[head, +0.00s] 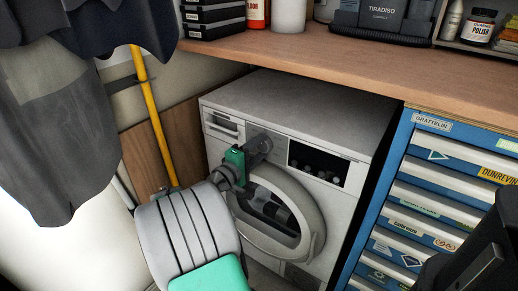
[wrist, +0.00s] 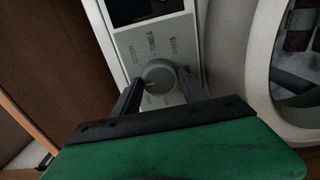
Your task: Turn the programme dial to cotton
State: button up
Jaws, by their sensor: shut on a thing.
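The white washing machine (head: 330,97) stands under the bench, its round door below the control panel. In the head view my gripper hides the dial.
The round door (head: 312,225) lies just below my gripper. A dark display window (head: 325,166) is to its right. A blue drawer chest (head: 400,170) stands at the right. A yellow pole (head: 155,125) and hanging dark clothes (head: 60,130) are at the left.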

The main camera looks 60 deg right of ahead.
jog(key=c, duration=0.5)
jog(key=shift+f+m+b, duration=0.1)
jog(key=shift+m+b, duration=0.2)
jog(key=shift+m, duration=0.1)
jog(key=m+b, duration=0.3)
jog(key=m, duration=0.1)
jog(key=shift+f, duration=0.15)
jog(key=m+b, duration=0.2)
jog(key=m, duration=0.1)
jog(key=shift+b, duration=0.35)
jog(key=shift+m+b, duration=0.4)
jog(key=shift+m, duration=0.1)
jog(key=shift+r, duration=0.25)
